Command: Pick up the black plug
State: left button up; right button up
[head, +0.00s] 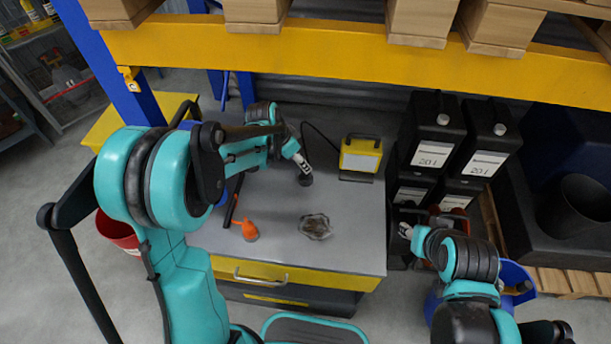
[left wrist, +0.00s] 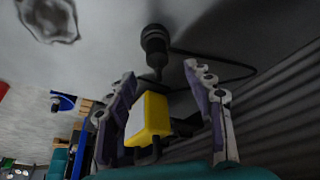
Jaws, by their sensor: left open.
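The black plug (head: 305,180) is on the grey bench top (head: 350,225), just beyond my left gripper's tips. In the left wrist view the plug (left wrist: 154,42) is ahead of the fingertips, roughly centred between them. My left gripper (head: 303,167) is open, with nothing between its fingers; both fingers also show in the left wrist view (left wrist: 159,75). A black cable (left wrist: 215,62) runs beside the plug toward the yellow work lamp (head: 360,156). My right gripper (head: 405,231) is right of the bench, near the black canisters; its jaws are too small to read.
An orange funnel-like item (head: 247,230), a dark bar (head: 233,203) and a crumpled clear piece (head: 316,226) lie on the bench. Black 20 L canisters (head: 433,130) stand at the right. A yellow shelf beam (head: 340,57) crosses above.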

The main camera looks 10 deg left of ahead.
aim_at(306, 175)
pick_arm(q)
jog(key=b+x, duration=0.3)
jog(key=x, duration=0.4)
jog(key=shift+d, duration=0.1)
jog(key=shift+s+r, duration=0.15)
jog(key=shift+c, duration=0.2)
grip_shut()
